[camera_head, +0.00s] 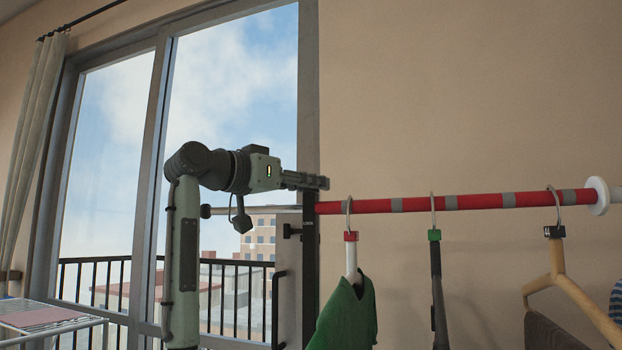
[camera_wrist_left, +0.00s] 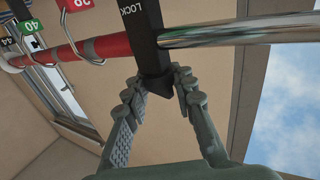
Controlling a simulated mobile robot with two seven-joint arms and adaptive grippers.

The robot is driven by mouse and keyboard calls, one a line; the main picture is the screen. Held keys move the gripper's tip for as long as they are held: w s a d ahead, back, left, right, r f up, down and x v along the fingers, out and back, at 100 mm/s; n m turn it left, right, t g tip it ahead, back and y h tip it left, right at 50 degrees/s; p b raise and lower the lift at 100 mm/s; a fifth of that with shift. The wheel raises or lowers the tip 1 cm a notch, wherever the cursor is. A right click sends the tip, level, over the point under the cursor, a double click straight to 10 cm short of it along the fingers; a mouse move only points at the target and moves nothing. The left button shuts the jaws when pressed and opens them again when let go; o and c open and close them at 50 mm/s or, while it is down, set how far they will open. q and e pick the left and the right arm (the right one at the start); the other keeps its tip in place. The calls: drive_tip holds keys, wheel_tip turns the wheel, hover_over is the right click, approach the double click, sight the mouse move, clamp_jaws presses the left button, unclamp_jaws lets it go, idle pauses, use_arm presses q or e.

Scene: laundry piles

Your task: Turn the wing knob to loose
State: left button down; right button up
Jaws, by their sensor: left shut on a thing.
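The rail (camera_head: 355,205) is red with grey bands, and a thin chrome tube runs out of its left end. A black block lettered LOCK (camera_wrist_left: 143,28) sits at that joint in the left wrist view. The dark wing knob (camera_wrist_left: 155,70) shows at the lower end of this block, between my fingertips. My left gripper (camera_wrist_left: 158,82) is shut on it, with one finger on each side. In the head view my left gripper (camera_head: 318,183) is at the rail's left end, and the knob cannot be made out there. My right gripper is out of view.
Hangers with coloured size tags hang from the rail, one with a green garment (camera_head: 345,315) close to the right of the joint. A white flange (camera_head: 598,196) ends the rail at right. A glass door (camera_head: 230,100) stands behind my left arm.

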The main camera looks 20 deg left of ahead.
use_arm(q)
drive_tip(key=m+h, duration=0.1)
drive_tip(key=g+h, duration=0.1)
drive_tip(key=shift+w+a+m+g+h, duration=0.1)
drive_tip(key=shift+a+m+g+h, duration=0.05)
drive_tip(key=shift+m+g+h, duration=0.55)
drive_tip(key=shift+m+h, duration=0.1)
drive_tip(key=shift+m, duration=0.1)
drive_tip(key=m+g+h, duration=0.3)
drive_tip(key=g, duration=0.1)
drive_tip(key=shift+m+h, duration=0.3)
drive_tip(key=shift+m+g+h, duration=0.9)
drive_tip(key=shift+m+g, duration=0.7)
drive_tip(key=shift+g, duration=0.9)
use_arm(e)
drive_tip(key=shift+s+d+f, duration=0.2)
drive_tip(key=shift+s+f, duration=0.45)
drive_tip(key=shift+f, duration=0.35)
use_arm(q)
drive_tip(key=shift+g, duration=0.3)
drive_tip(key=shift+f, duration=0.1)
drive_tip(key=c, duration=1.2)
unclamp_jaws()
